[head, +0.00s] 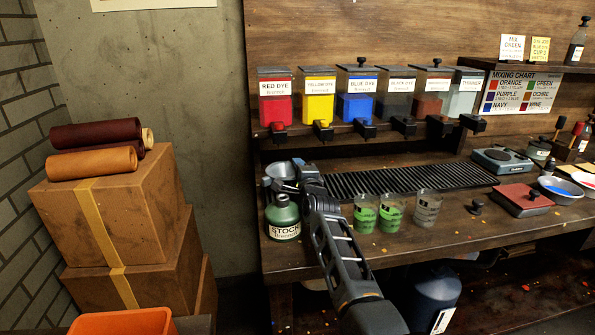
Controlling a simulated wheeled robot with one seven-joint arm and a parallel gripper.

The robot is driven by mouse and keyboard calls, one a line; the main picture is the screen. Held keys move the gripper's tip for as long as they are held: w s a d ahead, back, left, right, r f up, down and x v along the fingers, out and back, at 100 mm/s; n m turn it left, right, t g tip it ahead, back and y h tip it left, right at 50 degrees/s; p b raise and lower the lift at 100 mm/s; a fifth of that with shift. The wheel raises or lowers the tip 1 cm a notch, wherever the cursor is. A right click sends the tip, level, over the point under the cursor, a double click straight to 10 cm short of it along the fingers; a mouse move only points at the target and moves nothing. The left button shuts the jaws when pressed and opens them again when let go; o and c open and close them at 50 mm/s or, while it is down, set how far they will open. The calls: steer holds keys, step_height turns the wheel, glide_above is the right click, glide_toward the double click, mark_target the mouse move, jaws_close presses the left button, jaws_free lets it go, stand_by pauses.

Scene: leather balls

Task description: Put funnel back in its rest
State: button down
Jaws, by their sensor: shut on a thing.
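The funnel (281,171) is a grey metal cone with a wide rim, at the left end of the workbench. My gripper (297,168) is at its right side and is shut on it. The fingers are small and partly hidden by my own wrist. The funnel shows just above and behind the green STOCK bottle (282,218) in the picture. I cannot tell whether it touches the bottle or anything beneath it. Its lower part is hidden, and I cannot make out its rest clearly.
Several beakers, including a green-filled one (365,213), stand right of my arm. A dark drain grate (400,180) lies behind them. Dye dispensers, including the red one (275,100), hang above. A scale (502,160) and red pad (521,199) are at right. Stacked boxes (115,225) stand left.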

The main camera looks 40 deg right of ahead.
steer(key=shift+f+b, duration=0.65)
steer(key=shift+f, duration=0.1)
stand_by(0.4)
steer(key=c, duration=0.8)
jaws_free()
steer(key=shift+a, duration=0.1)
steer(key=shift+s+a+f, duration=0.1)
steer(key=shift+s, duration=0.15)
steer(key=p+v, duration=0.1)
steer(key=v, duration=0.4)
steer(key=shift+s+a, duration=0.2)
steer(key=shift+s, duration=0.05)
steer(key=shift+s+a+r, duration=0.1)
steer(key=shift+s+a, duration=0.05)
steer(key=shift+s, duration=0.25)
steer(key=shift+s+a+r, duration=0.1)
steer(key=shift+s+a, duration=0.05)
steer(key=shift+s, duration=0.2)
